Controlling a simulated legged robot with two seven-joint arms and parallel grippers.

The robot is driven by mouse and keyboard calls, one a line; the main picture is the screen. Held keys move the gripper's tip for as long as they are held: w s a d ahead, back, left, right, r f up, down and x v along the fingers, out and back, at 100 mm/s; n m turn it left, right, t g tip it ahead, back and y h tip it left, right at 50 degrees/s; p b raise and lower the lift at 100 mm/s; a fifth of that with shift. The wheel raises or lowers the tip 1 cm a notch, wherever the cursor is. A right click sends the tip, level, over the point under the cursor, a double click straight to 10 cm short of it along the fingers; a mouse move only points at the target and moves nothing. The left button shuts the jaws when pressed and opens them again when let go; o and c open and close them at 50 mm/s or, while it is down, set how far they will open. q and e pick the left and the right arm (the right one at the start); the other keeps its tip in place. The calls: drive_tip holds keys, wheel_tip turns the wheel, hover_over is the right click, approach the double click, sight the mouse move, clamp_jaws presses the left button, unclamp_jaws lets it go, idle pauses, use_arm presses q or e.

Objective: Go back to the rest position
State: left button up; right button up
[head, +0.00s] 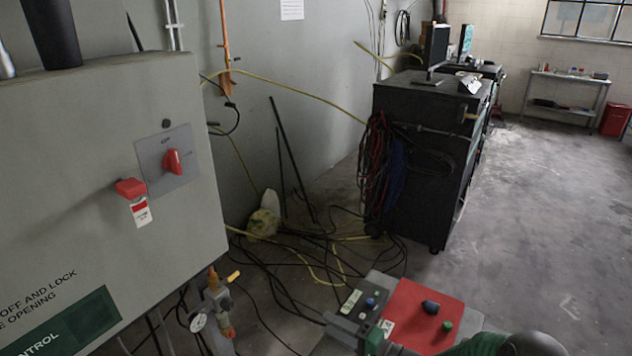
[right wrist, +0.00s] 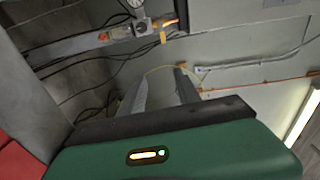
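My right gripper (head: 372,340) shows only in part at the bottom of the head view, a green and dark piece beside a red-topped box. In the right wrist view its green body fills the lower part, and its two grey fingers (right wrist: 160,76) stand apart with nothing seen between them. Beyond the fingers are cables and a grey wall. My left gripper is not in either view.
A grey control cabinet (head: 75,190) with a red rotary switch (head: 173,161) stands close on the left. The red-topped box (head: 412,315) with coloured buttons is at the bottom. A black cart (head: 430,150) stands behind loose floor cables (head: 300,255).

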drive_tip(key=s+d+r+n+g+h+p, duration=0.1)
drive_tip(key=s+d+r+n+h+p, duration=0.1)
drive_tip(key=s+d+r+h+p, duration=0.3)
drive_tip(key=s+d+r+n+g+h+p, duration=0.1)
drive_tip(key=s+d+n+g+h, duration=0.15)
drive_tip(key=d+h, duration=0.5)
drive_tip(key=s+d+r+n+g+p, duration=0.1)
drive_tip(key=s+g, duration=0.1)
drive_tip(key=s, duration=0.7)
drive_tip(key=s+d+r+n+g+h+p, duration=0.1)
drive_tip(key=s+r+g, duration=0.1)
drive_tip(key=s, duration=0.8)
drive_tip(key=shift+r+p, duration=0.3)
drive_tip(key=shift+p, duration=0.05)
drive_tip(key=shift+h, duration=0.25)
